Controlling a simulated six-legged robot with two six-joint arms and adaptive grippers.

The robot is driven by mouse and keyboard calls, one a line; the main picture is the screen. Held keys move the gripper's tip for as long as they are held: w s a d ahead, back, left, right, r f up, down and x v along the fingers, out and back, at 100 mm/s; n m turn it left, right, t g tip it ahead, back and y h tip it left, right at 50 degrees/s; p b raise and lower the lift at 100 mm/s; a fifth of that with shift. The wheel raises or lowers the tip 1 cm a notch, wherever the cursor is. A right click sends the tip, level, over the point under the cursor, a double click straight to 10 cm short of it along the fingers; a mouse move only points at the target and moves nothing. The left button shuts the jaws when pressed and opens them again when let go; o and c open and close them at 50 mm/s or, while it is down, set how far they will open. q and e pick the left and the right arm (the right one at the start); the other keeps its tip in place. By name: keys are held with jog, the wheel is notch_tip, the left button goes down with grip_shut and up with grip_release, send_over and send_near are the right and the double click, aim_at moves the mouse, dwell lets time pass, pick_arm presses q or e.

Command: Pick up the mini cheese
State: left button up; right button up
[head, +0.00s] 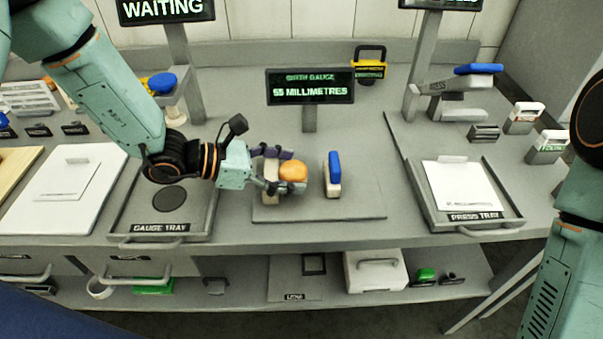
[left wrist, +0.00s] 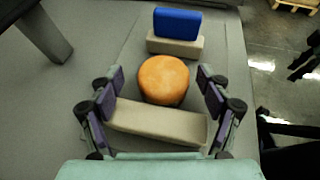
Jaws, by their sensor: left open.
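The mini cheese (head: 293,171) is a small orange round piece with a dark lower side. It sits between a beige block (head: 270,184) and a blue-topped block (head: 334,175) on the grey gauge plate (head: 350,208). My left gripper (head: 286,172) is open, reaching in from the left over the beige block. In the left wrist view the cheese (left wrist: 163,79) lies between the spread fingertips (left wrist: 162,83), with visible gaps on both sides. The beige block (left wrist: 158,121) crosses nearer the palm. My right gripper is out of view; only part of my right arm shows.
The girth gauge display (head: 310,87) reads 55 millimetres behind the plate. The gauge tray (head: 196,212) is to the left and the press tray (head: 500,205) to the right. A press with a blue handle (head: 478,69) stands at the back right.

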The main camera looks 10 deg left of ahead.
pick_arm(q)
jog(key=shift+s+a+r, duration=0.15)
jog(key=shift+s, duration=0.3)
jog(key=shift+c, duration=0.3)
jog(key=shift+w, duration=0.25)
jog(key=c, duration=0.5)
jog(key=shift+s, duration=0.2)
jog(key=c, duration=0.5)
jog(key=shift+w, duration=0.2)
jog(key=shift+c, duration=1.2)
